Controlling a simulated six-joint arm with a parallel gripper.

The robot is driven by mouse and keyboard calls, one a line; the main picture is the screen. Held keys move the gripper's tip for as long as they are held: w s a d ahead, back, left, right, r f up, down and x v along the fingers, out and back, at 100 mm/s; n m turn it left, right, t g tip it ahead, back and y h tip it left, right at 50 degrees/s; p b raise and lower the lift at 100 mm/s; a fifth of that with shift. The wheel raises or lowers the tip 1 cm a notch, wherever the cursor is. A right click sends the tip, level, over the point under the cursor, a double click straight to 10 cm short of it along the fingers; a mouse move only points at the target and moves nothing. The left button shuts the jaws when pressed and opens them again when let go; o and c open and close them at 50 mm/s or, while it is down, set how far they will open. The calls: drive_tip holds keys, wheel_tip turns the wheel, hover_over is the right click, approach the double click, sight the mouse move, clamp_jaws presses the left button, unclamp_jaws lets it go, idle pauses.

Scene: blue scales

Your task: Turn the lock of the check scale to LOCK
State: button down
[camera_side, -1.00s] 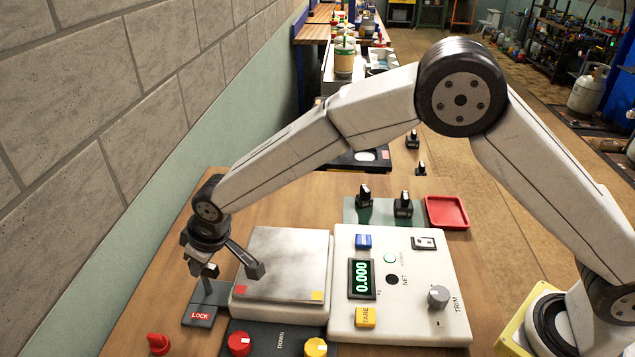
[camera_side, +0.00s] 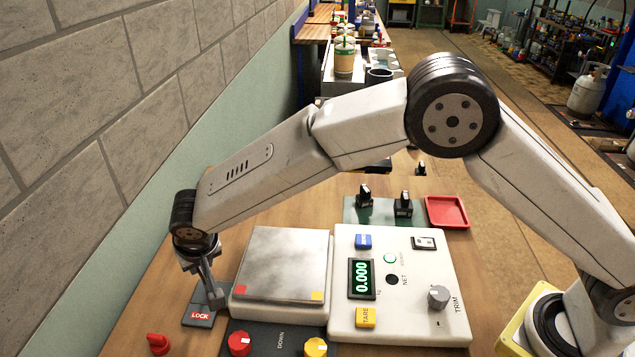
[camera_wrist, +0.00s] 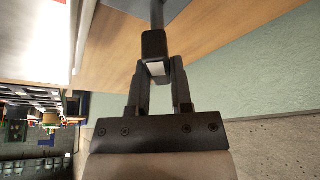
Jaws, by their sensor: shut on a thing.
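The check scale (camera_side: 405,325) has a steel pan (camera_side: 283,258) and a green display reading 0.000. Its lock sits on a dark grey base plate (camera_side: 188,322) with a red LOCK label, left of the pan. In the wrist view, the lock's black handle (camera_wrist: 154,43) tops a dark stem rising from the plate. My gripper (camera_side: 213,295) is over that plate in the side view, pointing down, and hides most of the lock. In the wrist view, my gripper (camera_wrist: 160,72) has its fingers closed on the handle. Which way the lock is turned is hard to tell.
A red knob (camera_side: 239,343) and a yellow knob (camera_side: 316,347) stand in front of the pan. A loose red knob (camera_side: 158,344) lies near the plate. A red tray (camera_side: 446,212) and black switches are behind. The wall is close on the left.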

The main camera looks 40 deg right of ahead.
drive_tip(key=m, duration=0.2)
drive_tip(key=m+h, duration=0.1)
drive_tip(key=m, duration=0.1)
drive_tip(key=shift+a+g+h, duration=0.1)
drive_tip(key=shift+g+h, duration=0.2)
drive_tip(key=shift+m+g+h, duration=0.4)
drive_tip(key=shift+m+h, duration=0.2)
drive_tip(key=shift+m, duration=1.5)
drive_tip(key=c, duration=0.5)
unclamp_jaws()
drive_tip(key=shift+v, duration=3.9)
